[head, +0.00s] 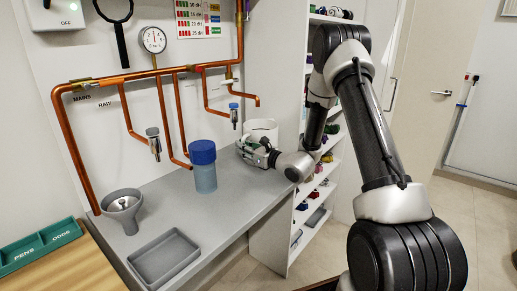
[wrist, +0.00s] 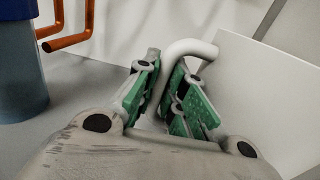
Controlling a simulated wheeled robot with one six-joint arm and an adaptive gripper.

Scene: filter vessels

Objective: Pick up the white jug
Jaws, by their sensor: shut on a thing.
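The white jug (head: 263,128) is upright at the right end of the grey counter, partly hidden behind my gripper (head: 254,155). In the wrist view its curved white handle (wrist: 190,47) passes between the green-padded fingers of my gripper (wrist: 168,98), which are shut on it. The jug's pale wall (wrist: 268,95) fills the right side of the wrist view. The jug's base is hidden by my gripper, so I cannot tell whether it touches the counter.
A blue-capped bottle (head: 204,168) stands left of the jug, close to my gripper, and shows in the wrist view (wrist: 22,70). Copper pipes with taps (head: 155,142) hang over the counter (head: 165,195). A funnel (head: 124,207) and grey tray (head: 164,262) are farther left. Shelves (head: 318,190) stand right.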

